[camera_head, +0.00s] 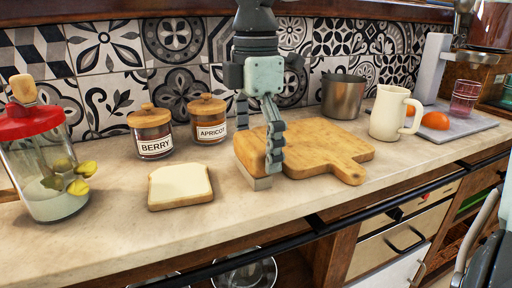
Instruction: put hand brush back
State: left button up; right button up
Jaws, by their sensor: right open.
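The hand brush (248,154), a wooden block with a pale lower edge, stands on the counter near the middle, in front of the cutting board's left end. My right gripper (258,143) comes down from the top over it and is open. One finger is in front of the brush's right side. The other finger is at its back left, and its tip is hidden behind the brush. I cannot tell whether the fingers touch it. My left gripper is not in view.
A wooden cutting board (325,148) lies right of the brush, with a metal pot (343,97) and a cream mug (390,113) beyond. Bread (180,186), berry jar (151,133), apricot jar (207,120) and a red-lidded jar (45,185) stand left. The front counter strip is clear.

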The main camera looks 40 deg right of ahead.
aim_at(256, 139)
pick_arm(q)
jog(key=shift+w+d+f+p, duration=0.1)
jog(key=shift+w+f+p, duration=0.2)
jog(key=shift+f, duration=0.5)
pick_arm(e)
notch_tip(256, 139, up, 12)
